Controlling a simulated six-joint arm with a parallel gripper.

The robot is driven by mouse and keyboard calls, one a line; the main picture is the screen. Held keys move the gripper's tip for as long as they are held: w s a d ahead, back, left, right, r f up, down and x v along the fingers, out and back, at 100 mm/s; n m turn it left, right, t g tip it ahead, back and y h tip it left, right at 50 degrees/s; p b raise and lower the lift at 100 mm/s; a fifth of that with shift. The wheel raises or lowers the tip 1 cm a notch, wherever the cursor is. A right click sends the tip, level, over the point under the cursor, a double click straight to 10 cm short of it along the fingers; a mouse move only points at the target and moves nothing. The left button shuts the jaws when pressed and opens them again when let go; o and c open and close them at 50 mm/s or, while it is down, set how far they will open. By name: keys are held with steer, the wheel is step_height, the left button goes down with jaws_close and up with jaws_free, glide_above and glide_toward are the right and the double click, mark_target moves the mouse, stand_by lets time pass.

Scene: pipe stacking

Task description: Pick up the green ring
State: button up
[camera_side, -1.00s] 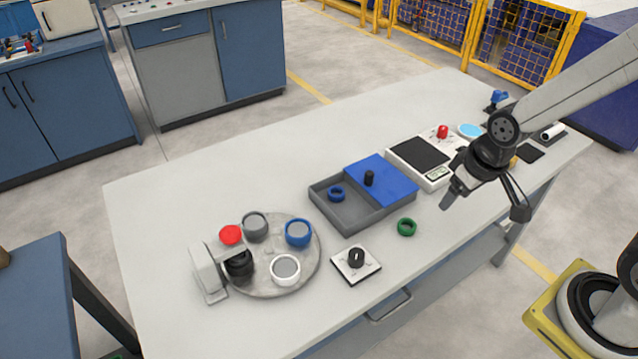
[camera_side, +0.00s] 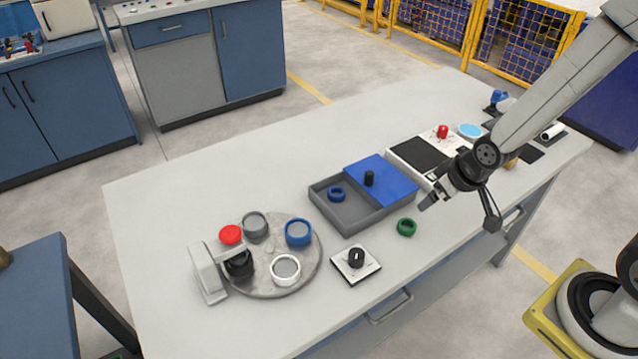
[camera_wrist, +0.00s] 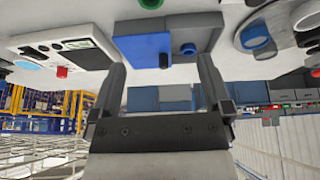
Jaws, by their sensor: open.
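The green ring (camera_side: 406,227) lies flat on the table, just in front of the tray's right end. In the wrist view the green ring (camera_wrist: 151,3) shows at the top edge, partly cut off. My gripper (camera_side: 428,203) is above the table, up and to the right of the ring and apart from it. In the wrist view my gripper (camera_wrist: 161,72) has its two fingers spread wide with nothing between them.
A grey tray (camera_side: 352,222) with a blue lid (camera_side: 383,178) holds a blue ring (camera_side: 336,194). A knob box (camera_side: 356,264) sits left of the green ring. A round plate (camera_side: 262,284) with several cups stands further left. A scale (camera_side: 420,157) is behind my gripper.

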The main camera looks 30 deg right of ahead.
mark_target(414, 230)
steer(key=w+f+t, duration=0.1)
steer(key=f, duration=0.2)
steer(key=w+d+f+t, duration=0.1)
steer(key=f+t, duration=0.1)
steer(key=f, duration=0.1)
steer(key=w+f+t, duration=0.1)
steer(key=f, duration=0.2)
steer(key=shift+w+d+f, duration=0.2)
steer(key=shift+w+d, duration=0.1)
steer(key=shift+d, duration=0.05)
steer(key=s+f+t, duration=0.2)
steer(key=f+t, duration=0.1)
steer(key=s+f+t, duration=0.1)
steer(key=f, duration=0.1)
steer(key=shift+s+d, duration=0.1)
steer(key=shift+s, duration=0.25)
steer(key=shift+s+f+t, duration=0.1)
steer(key=shift+s+t, duration=0.8)
steer(key=shift+s, duration=0.25)
steer(key=shift+w, duration=0.1)
steer(key=shift+x, duration=1.2)
steer(key=shift+w+f, duration=0.1)
steer(key=shift+x, duration=2.5)
